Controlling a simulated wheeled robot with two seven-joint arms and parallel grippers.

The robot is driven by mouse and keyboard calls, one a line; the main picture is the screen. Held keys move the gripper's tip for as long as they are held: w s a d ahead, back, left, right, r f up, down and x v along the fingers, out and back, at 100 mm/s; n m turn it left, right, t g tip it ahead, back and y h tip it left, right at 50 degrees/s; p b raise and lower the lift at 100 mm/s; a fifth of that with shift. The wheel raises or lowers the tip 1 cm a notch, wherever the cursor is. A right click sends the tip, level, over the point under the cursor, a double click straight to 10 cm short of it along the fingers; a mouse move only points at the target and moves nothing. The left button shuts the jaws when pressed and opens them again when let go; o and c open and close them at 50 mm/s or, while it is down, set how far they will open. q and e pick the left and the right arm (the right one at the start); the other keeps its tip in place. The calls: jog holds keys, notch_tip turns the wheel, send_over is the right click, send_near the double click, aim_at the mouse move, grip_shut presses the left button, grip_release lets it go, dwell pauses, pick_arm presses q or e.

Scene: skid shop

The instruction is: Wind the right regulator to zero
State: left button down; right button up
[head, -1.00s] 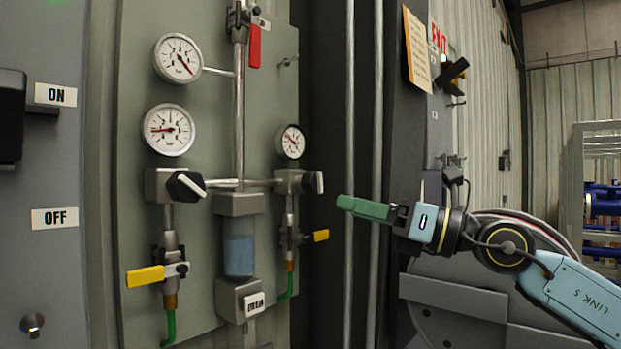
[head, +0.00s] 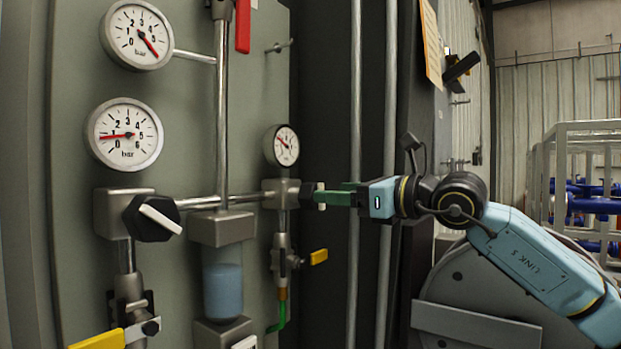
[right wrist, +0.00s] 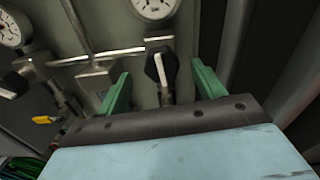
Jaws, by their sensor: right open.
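The right regulator has a black knob (head: 308,195) with a white pointer bar, on a grey metal body on the panel. In the right wrist view the knob (right wrist: 161,68) lies between and beyond the two green fingers. My right gripper (head: 325,198) is open, its fingertips close to the knob; whether they touch it I cannot tell. The small right gauge (head: 286,146) above it has a red needle pointing to the upper left. The left gripper is not in view.
A left regulator knob (head: 153,218) and two larger gauges, upper (head: 136,35) and lower (head: 125,135), are on the panel (head: 190,95). Vertical pipes (head: 388,90) run behind my gripper.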

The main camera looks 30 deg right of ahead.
aim_at(311, 192)
jog(key=p+x, duration=0.2)
jog(key=x, duration=0.4)
jog(key=shift+r, duration=0.1)
jog(key=shift+w+a, duration=0.15)
jog(key=shift+w, duration=0.25)
jog(key=c, duration=1)
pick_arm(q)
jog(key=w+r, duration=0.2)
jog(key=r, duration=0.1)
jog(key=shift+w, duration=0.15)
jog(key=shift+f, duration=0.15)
pick_arm(e)
jog(key=shift+f+n, duration=0.2)
jog(key=shift+n, duration=0.1)
